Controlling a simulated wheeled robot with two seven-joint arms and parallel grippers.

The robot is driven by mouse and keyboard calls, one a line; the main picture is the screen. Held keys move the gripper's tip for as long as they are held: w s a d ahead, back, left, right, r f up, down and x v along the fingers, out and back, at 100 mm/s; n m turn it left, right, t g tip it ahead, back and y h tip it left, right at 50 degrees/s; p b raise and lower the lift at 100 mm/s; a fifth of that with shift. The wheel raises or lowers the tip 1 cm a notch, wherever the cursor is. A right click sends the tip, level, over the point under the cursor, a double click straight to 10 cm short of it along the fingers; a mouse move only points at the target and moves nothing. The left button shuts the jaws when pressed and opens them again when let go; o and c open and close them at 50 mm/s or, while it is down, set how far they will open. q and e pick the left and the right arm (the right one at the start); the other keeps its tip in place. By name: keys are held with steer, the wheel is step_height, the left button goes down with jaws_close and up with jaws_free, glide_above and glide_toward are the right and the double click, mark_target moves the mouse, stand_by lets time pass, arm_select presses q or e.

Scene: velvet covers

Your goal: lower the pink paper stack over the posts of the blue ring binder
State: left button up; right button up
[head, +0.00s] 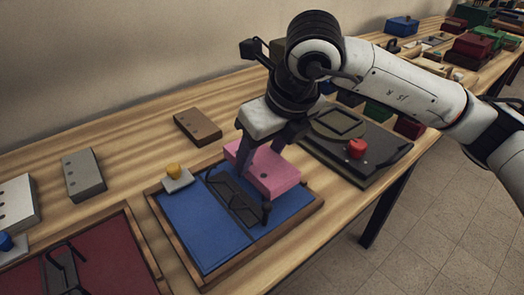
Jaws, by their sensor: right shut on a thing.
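The pink paper stack (276,179) is a thick block with small dark holes on its top. My right gripper (262,165) is shut on it and holds it over the upper right part of the blue ring binder (209,238). The binder lies open in a wooden frame, with a dark metal bar and curved posts (236,203) in its middle. The stack hides part of the binder's far side. I cannot tell whether the stack touches the posts. My left gripper does not show.
A yellow knob on a grey base (176,179) sits at the frame's left corner. A red binder (95,260) lies lower left. Brown (198,126) and grey (84,174) blocks lie behind. A dark board with a red knob (356,148) is at right.

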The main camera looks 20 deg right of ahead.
mark_target(264, 162)
steer(key=shift+f+b, duration=1.5)
steer(key=shift+f, duration=0.2)
steer(key=o, duration=1.2)
steer(key=shift+o, duration=0.5)
steer(key=v, duration=1)
steer(key=shift+r+p, duration=0.2)
steer(key=shift+p, duration=0.15)
